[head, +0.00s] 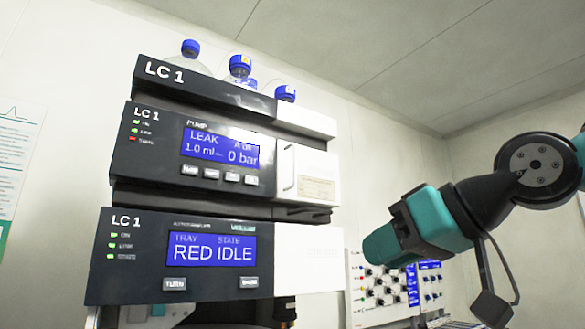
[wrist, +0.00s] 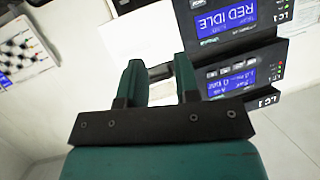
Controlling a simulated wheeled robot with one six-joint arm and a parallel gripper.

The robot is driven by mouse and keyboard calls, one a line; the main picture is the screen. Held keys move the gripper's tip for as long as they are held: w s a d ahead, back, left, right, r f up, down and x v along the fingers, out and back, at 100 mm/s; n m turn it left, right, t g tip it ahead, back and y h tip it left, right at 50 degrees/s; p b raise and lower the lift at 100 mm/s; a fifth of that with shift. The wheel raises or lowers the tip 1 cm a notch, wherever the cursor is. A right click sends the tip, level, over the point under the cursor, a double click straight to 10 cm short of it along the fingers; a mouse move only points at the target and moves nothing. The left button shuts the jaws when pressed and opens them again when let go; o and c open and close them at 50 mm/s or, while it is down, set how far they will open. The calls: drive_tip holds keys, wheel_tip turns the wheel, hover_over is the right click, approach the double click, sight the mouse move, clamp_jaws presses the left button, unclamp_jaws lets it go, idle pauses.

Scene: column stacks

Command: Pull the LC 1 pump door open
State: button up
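The LC 1 pump module (head: 190,155) is the middle unit of the stack, with a blue screen reading LEAK and 0 bar. Its white door (head: 315,168) on the right looks closed, with a slim upright handle (head: 291,168) near its left edge. My gripper (head: 375,247) is to the right of and lower than the door in the head view, apart from it. In the wrist view the image is upside down; my gripper (wrist: 160,72) shows two teal fingers spread with nothing held. The pump screen (wrist: 233,84) is right of the fingers, which partly hide the door area.
The autosampler (head: 200,255) below reads RED IDLE and has a white front panel (head: 308,258). Several blue-capped bottles (head: 240,66) stand on top of the stack. Open air lies between my gripper and the stack.

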wheel_tip(320, 180, up, 15)
drive_tip(key=s+n+t+y, duration=0.2)
drive_tip(key=t+y, duration=0.1)
drive_tip(key=p, duration=1.8)
approach(295, 179)
drive_tip(key=w+a+r, duration=0.1)
drive_tip(key=w+a, duration=0.1)
drive_tip(key=w+a+r, duration=0.1)
drive_tip(key=w+a, duration=0.1)
drive_tip(key=w+a+r, duration=0.1)
drive_tip(key=w+a, duration=0.1)
drive_tip(key=shift+w+a+r, duration=0.1)
drive_tip(key=shift+w+a, duration=0.15)
drive_tip(key=shift+w, duration=0.15)
drive_tip(key=shift+w+a, duration=0.35)
drive_tip(key=shift+w, duration=0.05)
clamp_jaws()
